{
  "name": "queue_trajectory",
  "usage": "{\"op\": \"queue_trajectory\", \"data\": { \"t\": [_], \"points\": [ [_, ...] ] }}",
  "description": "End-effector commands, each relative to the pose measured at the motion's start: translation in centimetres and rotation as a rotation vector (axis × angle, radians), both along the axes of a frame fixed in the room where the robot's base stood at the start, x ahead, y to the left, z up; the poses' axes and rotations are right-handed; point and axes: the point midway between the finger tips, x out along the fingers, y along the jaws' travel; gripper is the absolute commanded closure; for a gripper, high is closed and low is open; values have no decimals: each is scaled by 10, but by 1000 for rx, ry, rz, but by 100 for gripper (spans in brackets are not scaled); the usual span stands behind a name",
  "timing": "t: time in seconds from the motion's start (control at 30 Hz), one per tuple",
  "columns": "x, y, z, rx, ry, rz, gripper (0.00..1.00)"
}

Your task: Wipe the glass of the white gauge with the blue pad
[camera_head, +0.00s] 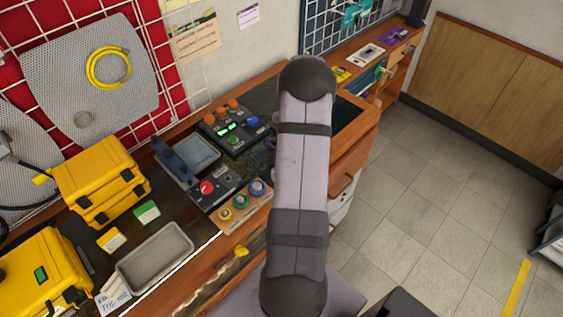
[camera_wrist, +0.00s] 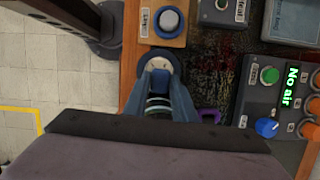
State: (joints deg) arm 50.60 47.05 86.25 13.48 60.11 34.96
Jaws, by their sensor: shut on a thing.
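In the wrist view my gripper (camera_wrist: 160,76) points at a round pale dial with a dark rim, which looks like the white gauge (camera_wrist: 152,60). The gripper is shut on a small blue piece, the blue pad (camera_wrist: 160,82), between its fingertips. The pad overlaps the lower part of the dial in the picture; whether it touches the glass I cannot tell. The fingers hide part of the dial. In the head view my arm covers the gripper, the pad and the gauge.
A wooden board with round coloured knobs (camera_head: 236,208) and a red-button box (camera_head: 214,188) stand near the bench edge. A control box reading "No air" (camera_wrist: 280,105) stands right of my gripper. A purple object (camera_wrist: 209,115) lies close to the right finger. Grey tray (camera_head: 155,256) at front left.

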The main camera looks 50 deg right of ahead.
Motion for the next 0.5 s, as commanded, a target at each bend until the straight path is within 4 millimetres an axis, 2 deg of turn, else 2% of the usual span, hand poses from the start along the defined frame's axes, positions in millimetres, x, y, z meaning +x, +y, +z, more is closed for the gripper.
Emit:
{"op": "queue_trajectory", "data": {
  "t": [0.33,0.4,0.47,0.5],
  "points": [
    [-1,33,0,1,2,2,94],
    [-1,32,7,1,1,0,94],
    [-1,31,25,-3,-3,0,94],
    [-1,32,26,0,1,0,94]
  ]
}}
